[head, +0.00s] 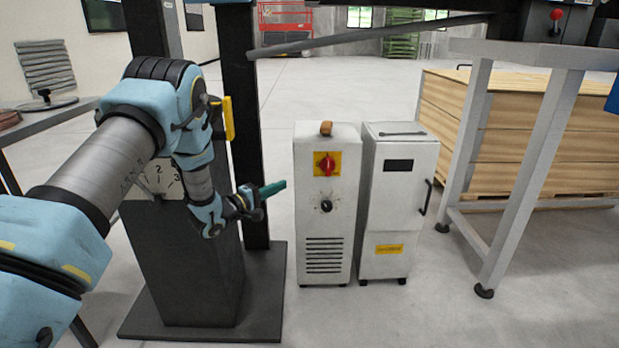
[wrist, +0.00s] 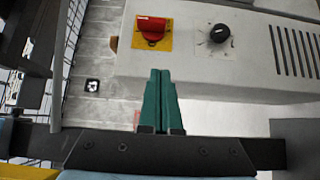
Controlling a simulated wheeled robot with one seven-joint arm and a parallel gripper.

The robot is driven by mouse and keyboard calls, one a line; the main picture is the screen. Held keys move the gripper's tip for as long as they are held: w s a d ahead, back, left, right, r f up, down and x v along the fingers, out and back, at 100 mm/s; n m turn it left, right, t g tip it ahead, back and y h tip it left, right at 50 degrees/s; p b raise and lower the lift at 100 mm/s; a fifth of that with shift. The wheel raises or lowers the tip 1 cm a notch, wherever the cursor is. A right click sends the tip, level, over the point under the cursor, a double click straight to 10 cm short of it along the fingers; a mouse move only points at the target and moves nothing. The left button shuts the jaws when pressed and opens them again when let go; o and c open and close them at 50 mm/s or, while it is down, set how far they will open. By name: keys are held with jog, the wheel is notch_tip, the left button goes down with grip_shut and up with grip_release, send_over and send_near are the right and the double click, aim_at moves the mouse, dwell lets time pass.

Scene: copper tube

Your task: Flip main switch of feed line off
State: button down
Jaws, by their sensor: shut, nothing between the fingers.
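The red main switch (head: 327,164) sits on a yellow plate (head: 317,170) near the top of the front of a white cabinet (head: 341,212). In the wrist view the red switch handle (wrist: 152,29) shows on its yellow plate (wrist: 166,43), above and slightly left of my fingertips. My gripper (head: 272,188) is left of the cabinet, a little lower than the switch. Its green fingers (wrist: 160,73) are shut together with nothing between them, and appear apart from the switch. From these views I cannot read the switch's marked position.
A black knob (head: 326,206) is below the switch, with vent slots under it. A second white cabinet (head: 395,200) stands close on the right. A dark column (head: 190,255) is beside my arm. A grey table frame (head: 480,150) and wooden crate (head: 540,133) are at right.

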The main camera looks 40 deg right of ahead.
jog(key=b, duration=0.2)
send_near(325, 172)
jog(key=w+d, duration=0.2)
jog(key=w, duration=0.1)
jog(key=shift+w+d+f, duration=0.1)
jog(key=shift+w+d, duration=0.15)
jog(key=shift+d, duration=0.05)
jog(key=s+d, duration=0.1)
jog(key=d, duration=0.2)
jog(key=shift+s, duration=0.4)
jog(key=shift+s+d, duration=0.3)
jog(key=shift+d+f+n+h+b, duration=0.2)
jog(key=shift+n+h+b, duration=0.45)
jog(key=shift+b, duration=0.25)
